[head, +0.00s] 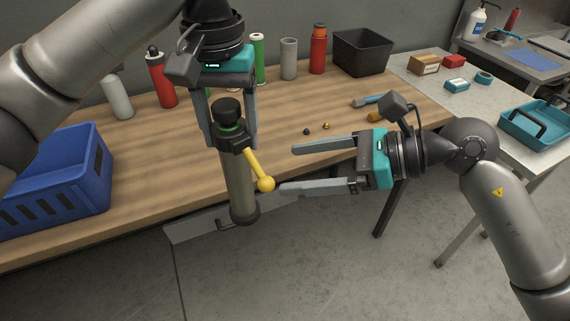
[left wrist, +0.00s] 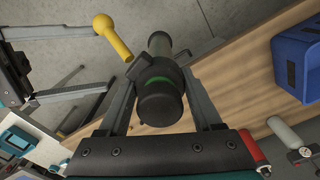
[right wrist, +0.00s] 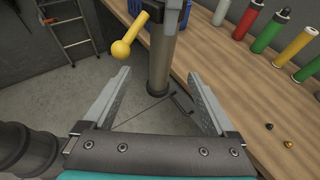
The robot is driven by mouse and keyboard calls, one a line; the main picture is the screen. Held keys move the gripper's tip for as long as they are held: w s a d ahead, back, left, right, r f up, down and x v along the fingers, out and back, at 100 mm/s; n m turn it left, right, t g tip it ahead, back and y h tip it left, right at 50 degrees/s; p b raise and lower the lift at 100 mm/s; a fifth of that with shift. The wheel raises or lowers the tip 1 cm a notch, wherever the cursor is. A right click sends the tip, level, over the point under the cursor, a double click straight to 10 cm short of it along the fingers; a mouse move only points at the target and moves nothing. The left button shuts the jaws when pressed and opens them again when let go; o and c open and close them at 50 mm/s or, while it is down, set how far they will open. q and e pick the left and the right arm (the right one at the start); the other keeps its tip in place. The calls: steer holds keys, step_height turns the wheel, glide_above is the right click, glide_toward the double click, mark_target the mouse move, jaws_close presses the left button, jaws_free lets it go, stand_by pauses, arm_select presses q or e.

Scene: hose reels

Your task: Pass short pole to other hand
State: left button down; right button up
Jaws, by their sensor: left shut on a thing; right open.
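The short pole (head: 238,185) is a grey-brown cylinder with a black top, a green ring and a yellow ball-ended lever (head: 258,170). My left gripper (head: 231,142) points down and is shut on its upper part, holding it upright by the table's front edge. The black top and lever show large in the left wrist view (left wrist: 160,93). My right gripper (head: 285,168) is open and empty, to the right of the pole, its fingers pointing at it. In the right wrist view the pole (right wrist: 160,60) stands beyond and between the open fingertips, apart from them.
The wooden table (head: 150,150) holds a blue crate (head: 60,185) at left, several bottles along the back, a black bin (head: 362,52) and small loose parts (head: 326,126). A grey side table (head: 470,95) with a teal tray (head: 535,125) stands at right. Floor in front is open.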

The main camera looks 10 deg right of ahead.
mark_target(249, 173)
steer(key=x, duration=1.2)
arm_select(q)
steer(key=shift+w, duration=0.1)
arm_select(e)
steer(key=shift+s+a, duration=0.1)
jaws_close()
stand_by(0.4)
arm_select(q)
steer(key=shift+c, duration=2.1)
jaws_free()
arm_select(e)
steer(key=shift+r, duration=0.1)
arm_select(q)
steer(key=o, duration=0.4)
